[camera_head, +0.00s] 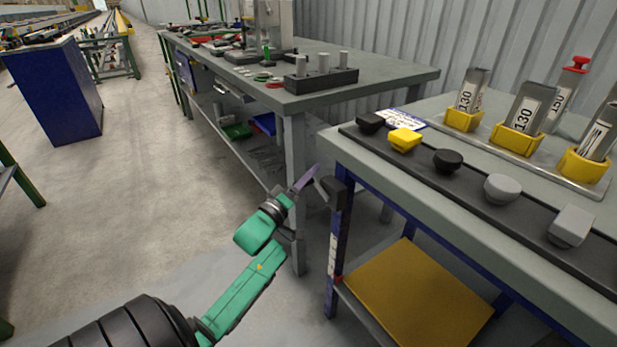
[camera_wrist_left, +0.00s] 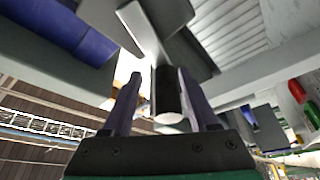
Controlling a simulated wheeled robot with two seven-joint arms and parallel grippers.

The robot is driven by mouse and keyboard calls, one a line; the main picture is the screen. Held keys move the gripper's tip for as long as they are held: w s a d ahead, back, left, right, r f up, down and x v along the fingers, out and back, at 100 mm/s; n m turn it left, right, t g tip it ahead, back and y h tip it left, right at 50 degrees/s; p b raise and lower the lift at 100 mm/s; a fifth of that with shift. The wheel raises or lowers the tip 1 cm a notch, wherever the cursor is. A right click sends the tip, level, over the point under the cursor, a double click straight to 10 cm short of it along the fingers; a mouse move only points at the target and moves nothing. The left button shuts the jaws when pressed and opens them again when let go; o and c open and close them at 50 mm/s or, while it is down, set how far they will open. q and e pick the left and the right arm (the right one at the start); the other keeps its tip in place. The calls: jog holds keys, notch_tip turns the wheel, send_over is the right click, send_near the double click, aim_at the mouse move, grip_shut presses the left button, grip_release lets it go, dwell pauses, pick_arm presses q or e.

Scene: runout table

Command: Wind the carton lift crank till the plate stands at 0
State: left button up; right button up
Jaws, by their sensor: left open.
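The crank (camera_head: 334,191) shows in the head view as a dark piece at the table's near left corner. In the left wrist view its grey arm (camera_wrist_left: 140,28) leads to a dark round handle (camera_wrist_left: 167,90) with a pale end. My left gripper (camera_head: 311,181) is open, its purple fingers at the crank. In the wrist view, the left gripper (camera_wrist_left: 160,92) has one finger on each side of the handle; contact is unclear. The yellow lift plate (camera_head: 415,295) sits low under the table. A pale scale strip (camera_head: 333,250) runs down the blue leg, with a red mark near its bottom; its figures are unreadable.
The grey table (camera_head: 470,150) carries a dark strip with several knobs (camera_head: 405,139) and yellow holders (camera_head: 517,140) with labelled pieces. A grey workbench (camera_head: 390,75) with tools stands behind; its leg is close to my left gripper.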

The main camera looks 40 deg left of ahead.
pick_arm(q)
jog(key=shift+w+a+f, duration=0.1)
grip_shut()
dwell(1.4)
